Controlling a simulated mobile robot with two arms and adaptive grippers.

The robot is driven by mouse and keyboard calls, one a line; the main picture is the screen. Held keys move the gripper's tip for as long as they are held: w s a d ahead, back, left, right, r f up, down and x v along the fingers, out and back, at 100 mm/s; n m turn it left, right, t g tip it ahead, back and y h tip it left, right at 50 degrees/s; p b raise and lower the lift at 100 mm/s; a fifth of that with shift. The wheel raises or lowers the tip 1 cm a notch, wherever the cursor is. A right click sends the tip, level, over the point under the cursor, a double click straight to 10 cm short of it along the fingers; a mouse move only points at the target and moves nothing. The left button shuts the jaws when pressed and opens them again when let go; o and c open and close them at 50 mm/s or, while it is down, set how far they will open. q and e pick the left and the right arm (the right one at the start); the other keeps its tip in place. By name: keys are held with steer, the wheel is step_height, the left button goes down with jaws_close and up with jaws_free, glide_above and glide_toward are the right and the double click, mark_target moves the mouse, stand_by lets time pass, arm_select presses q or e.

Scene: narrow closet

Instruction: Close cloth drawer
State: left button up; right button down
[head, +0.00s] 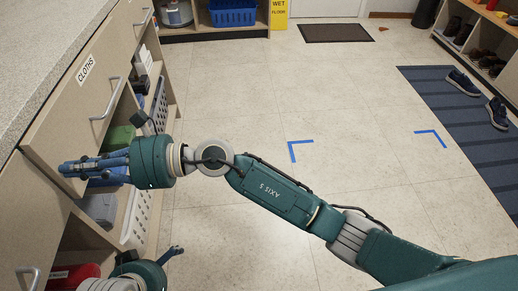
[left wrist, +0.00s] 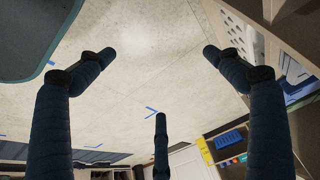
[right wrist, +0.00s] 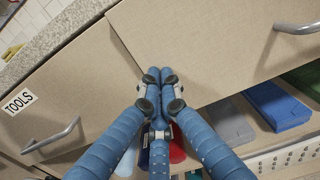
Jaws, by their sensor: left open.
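The cloth drawer (head: 62,122) is at the left in the head view, with a CLOTHS label (head: 85,68) and a metal bar handle (head: 103,100). Its front appears to stand out past the neighbouring front. In the right wrist view the drawer front (right wrist: 215,40) fills the upper right, its handle (right wrist: 297,28) at the edge. My right gripper (head: 64,169) has its fingers together at the front's lower left corner, also in the right wrist view (right wrist: 158,74); contact is unclear. My left gripper (left wrist: 155,52) is open and empty, low beside the cabinet.
The TOOLS drawer (right wrist: 35,115) is left of the cloth drawer in the right wrist view.

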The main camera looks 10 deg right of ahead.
arm_select(q)
steer(key=shift+s, duration=0.25)
arm_select(e)
steer(key=shift+a, duration=0.9)
steer(key=shift+r, duration=0.2)
arm_select(q)
steer(key=shift+d, duration=0.1)
arm_select(e)
steer(key=shift+w, duration=0.1)
